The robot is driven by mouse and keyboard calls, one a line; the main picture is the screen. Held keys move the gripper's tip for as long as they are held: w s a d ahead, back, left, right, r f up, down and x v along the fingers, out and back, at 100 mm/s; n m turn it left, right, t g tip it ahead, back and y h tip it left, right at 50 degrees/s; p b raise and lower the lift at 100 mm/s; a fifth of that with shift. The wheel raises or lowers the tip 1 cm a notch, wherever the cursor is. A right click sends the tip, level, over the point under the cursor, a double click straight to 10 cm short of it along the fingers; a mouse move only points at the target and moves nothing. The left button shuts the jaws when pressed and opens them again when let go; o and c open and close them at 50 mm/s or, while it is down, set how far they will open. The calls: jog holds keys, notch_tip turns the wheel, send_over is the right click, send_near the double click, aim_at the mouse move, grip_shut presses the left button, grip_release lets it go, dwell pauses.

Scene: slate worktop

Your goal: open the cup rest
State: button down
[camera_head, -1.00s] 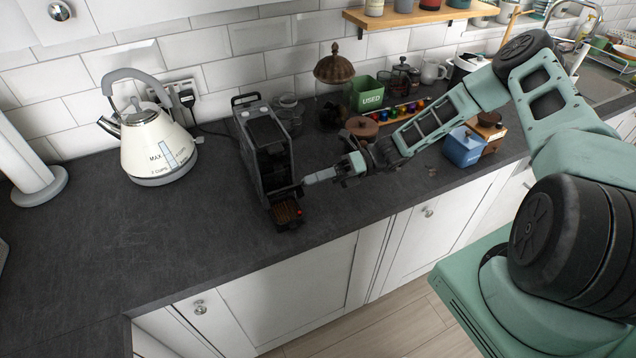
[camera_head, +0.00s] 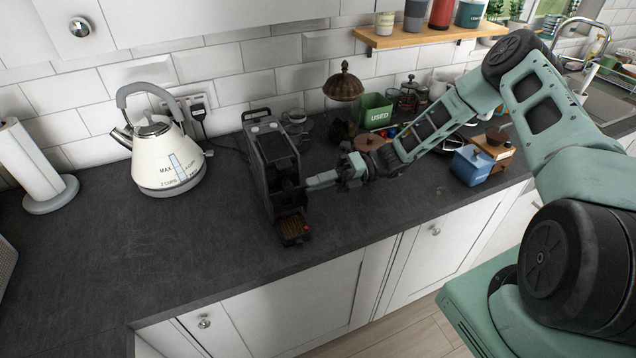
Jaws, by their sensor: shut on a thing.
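The dark grey coffee machine (camera_head: 266,150) stands on the slate worktop, its narrow front facing the near edge. My gripper (camera_head: 308,184) comes in from the right at the front of the machine and is shut on the cup rest. The fingertips' hold is too small to see clearly.
A cream kettle (camera_head: 163,155) and a paper towel roll (camera_head: 30,165) stand to the left. A green "USED" bin (camera_head: 376,110), a domed brown lamp (camera_head: 343,85) and a blue box (camera_head: 472,166) are behind and to the right.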

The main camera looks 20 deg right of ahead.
jog(key=shift+w, duration=0.1)
jog(key=c, duration=1.4)
grip_release()
jog(key=shift+c, duration=0.2)
jog(key=shift+d, duration=0.1)
jog(key=d+b, duration=0.6)
jog(key=d, duration=1.1)
jog(key=shift+d+b, duration=0.15)
jog(key=shift+b, duration=0.2)
